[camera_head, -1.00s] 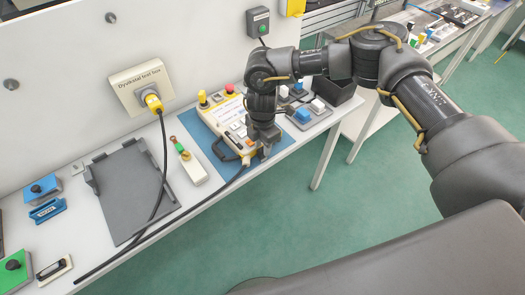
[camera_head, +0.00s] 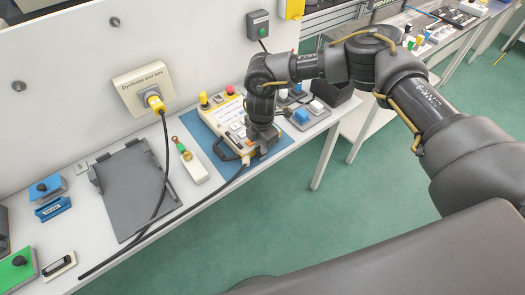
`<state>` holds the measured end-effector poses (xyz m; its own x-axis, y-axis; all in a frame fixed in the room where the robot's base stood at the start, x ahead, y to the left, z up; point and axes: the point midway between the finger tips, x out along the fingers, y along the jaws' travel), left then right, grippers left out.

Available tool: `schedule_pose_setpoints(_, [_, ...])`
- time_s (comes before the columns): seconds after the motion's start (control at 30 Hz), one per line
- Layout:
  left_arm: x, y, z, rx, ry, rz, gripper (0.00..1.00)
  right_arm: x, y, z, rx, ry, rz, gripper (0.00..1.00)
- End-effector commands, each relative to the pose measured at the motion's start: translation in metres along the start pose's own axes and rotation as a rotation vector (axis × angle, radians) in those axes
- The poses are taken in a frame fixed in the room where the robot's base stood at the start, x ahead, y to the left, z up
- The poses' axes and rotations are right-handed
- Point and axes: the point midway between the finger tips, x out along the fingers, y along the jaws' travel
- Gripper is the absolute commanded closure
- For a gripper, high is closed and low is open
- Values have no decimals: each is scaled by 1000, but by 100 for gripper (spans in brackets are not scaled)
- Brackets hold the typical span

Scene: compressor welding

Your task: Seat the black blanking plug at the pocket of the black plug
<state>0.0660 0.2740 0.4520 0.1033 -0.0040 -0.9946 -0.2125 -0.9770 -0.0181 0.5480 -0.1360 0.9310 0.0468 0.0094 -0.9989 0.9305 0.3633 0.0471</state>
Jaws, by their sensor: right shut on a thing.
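My right gripper (camera_head: 258,154) points down at the front right corner of the yellow-edged control box (camera_head: 222,122). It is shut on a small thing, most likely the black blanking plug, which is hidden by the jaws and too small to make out. The pocket of the black plug cannot be told apart here; the gripper and wrist cover that corner of the box. Whether the held thing touches the box cannot be seen. My left gripper is not in view.
The box stands on a blue mat (camera_head: 222,150). A black cable (camera_head: 165,217) crosses the bench. A grey tray (camera_head: 125,190) and a pale strip (camera_head: 195,168) lie to the left. The bench's front edge is near the gripper.

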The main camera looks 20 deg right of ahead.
Motion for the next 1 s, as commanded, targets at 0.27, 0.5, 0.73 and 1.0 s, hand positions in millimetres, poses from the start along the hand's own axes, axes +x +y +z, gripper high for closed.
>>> schedule_pose_setpoints(0.27, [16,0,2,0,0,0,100,14,-19,-6,-16,8,-50,100])
schedule_pose_setpoints(0.5, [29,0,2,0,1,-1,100,-27,-33,-7,-13,7,-45,100])
schedule_pose_setpoints(0.73, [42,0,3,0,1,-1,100,-79,-74,-18,-12,2,-37,100])
schedule_pose_setpoints(1.0, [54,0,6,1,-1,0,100,-105,-121,-31,-10,3,-35,100])
